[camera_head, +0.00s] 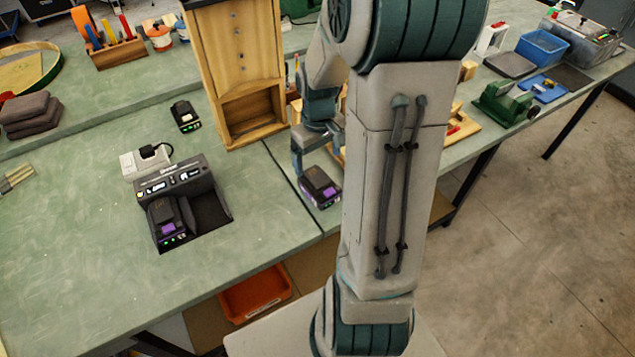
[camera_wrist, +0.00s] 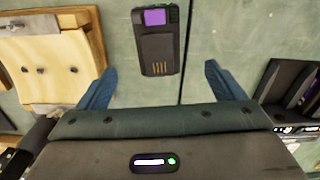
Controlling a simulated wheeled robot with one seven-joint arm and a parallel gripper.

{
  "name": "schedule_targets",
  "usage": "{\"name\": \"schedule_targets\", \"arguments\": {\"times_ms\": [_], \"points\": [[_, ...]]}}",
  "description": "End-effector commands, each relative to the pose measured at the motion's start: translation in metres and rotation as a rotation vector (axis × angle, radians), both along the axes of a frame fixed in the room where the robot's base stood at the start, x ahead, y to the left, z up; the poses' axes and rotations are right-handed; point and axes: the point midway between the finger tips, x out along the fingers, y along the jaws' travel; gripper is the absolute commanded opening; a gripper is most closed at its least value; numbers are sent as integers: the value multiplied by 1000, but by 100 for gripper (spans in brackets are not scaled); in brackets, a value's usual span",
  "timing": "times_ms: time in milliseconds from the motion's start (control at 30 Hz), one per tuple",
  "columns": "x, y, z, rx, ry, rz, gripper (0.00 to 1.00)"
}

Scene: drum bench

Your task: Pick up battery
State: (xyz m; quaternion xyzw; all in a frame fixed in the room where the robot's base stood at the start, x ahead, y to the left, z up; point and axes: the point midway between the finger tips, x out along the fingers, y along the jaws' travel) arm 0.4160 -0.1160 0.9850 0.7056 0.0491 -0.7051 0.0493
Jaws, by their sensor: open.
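A black battery with a purple patch (camera_head: 320,188) lies on the green bench, close beside a seam in the top. In the wrist view the battery (camera_wrist: 158,45) lies ahead of my gripper (camera_wrist: 161,70), roughly centred between the two spread blue fingers and apart from both. My gripper is open and empty. In the head view it is partly hidden behind my arm, close above the battery. A second purple-marked battery (camera_head: 168,222) sits in the dark charger (camera_head: 213,203) to the left. A third black battery (camera_head: 185,115) stands further back on the bench.
A white adapter box (camera_head: 143,160) adjoins the charger. An orange bin (camera_head: 255,292) is below the bench. The bench left of the charger is mostly clear.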

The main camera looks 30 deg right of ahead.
Motion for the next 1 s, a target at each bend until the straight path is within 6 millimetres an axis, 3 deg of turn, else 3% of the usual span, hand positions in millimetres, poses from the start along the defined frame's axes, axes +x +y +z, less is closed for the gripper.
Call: {"name": "schedule_targets", "arguments": {"times_ms": [233,567,1000], "points": [[-1,1,-46,2,4,-1,89],[-1,0,-66,2,3,-2,89],[0,-3,-110,1,1,-1,89]]}}
